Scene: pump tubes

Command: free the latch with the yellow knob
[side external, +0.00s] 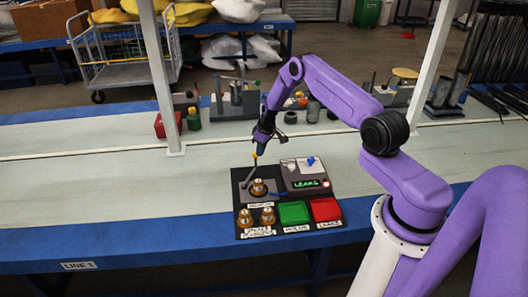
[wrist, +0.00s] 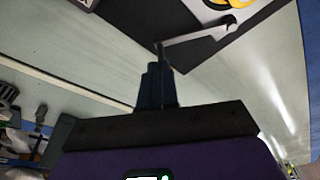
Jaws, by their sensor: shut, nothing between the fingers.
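The yellow knob (side external: 254,155) shows as a small yellow spot at the tip of my gripper (side external: 257,149) in the side view. A thin grey latch arm (side external: 248,177) slants down and left from just below it, beside a brass fitting (side external: 258,187) on the dark panel. In the wrist view the pale grey latch arm (wrist: 202,36) has a hooked end, and its other end lies close to the shut fingertips (wrist: 160,62). The knob is not clear there; the fingers may hide it. I cannot tell whether the fingertips touch the knob or the latch.
Bins and small fixtures (side external: 236,98) stand behind. The pale bench left of the panel is clear (side external: 150,195).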

